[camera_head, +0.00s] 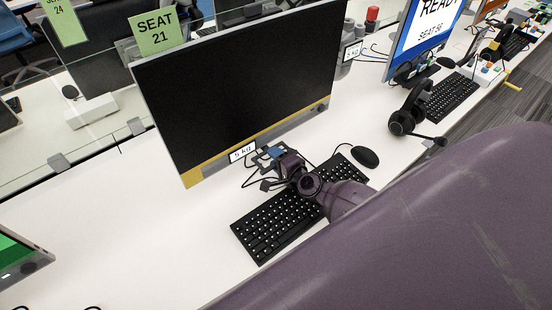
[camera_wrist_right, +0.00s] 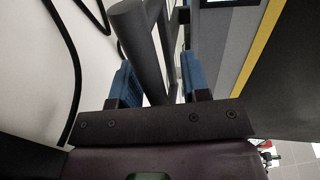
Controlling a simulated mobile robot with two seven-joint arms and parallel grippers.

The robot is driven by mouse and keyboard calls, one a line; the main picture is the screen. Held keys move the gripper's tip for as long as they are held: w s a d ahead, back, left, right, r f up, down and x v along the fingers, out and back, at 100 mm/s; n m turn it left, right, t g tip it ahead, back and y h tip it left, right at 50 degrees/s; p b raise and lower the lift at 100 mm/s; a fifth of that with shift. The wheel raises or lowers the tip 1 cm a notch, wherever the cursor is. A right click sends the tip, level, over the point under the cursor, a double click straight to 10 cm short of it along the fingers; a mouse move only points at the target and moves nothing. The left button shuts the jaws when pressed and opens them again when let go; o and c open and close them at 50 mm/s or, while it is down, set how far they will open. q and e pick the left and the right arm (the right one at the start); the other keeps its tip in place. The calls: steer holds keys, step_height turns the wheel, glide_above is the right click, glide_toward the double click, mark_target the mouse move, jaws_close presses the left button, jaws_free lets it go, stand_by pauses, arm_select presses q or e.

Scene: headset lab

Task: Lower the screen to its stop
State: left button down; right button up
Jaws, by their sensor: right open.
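The screen (camera_head: 240,85) is a large black panel with a grey and yellow lower edge, standing tilted in the head view. My right gripper (camera_head: 272,155) is low at the screen's foot, above the keyboard. In the right wrist view its blue fingertips (camera_wrist_right: 158,80) are apart, with a dark grey round bar (camera_wrist_right: 142,50) between them; I cannot tell whether they touch it. The screen's yellow edge (camera_wrist_right: 258,48) shows to the right there. The stand behind the panel is mostly hidden. My left gripper is out of view.
A black keyboard (camera_head: 270,228) and mouse (camera_head: 365,156) lie beside my right forearm. A headset (camera_head: 408,112) and a lit screen (camera_head: 425,28) are at the right. Thin cables run by the screen's foot. The white desk (camera_head: 130,225) is clear at left.

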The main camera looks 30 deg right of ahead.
steer(key=p+v, duration=0.1)
steer(key=v, duration=0.9)
steer(key=shift+s+d+r, duration=0.1)
steer(key=shift+s, duration=0.3)
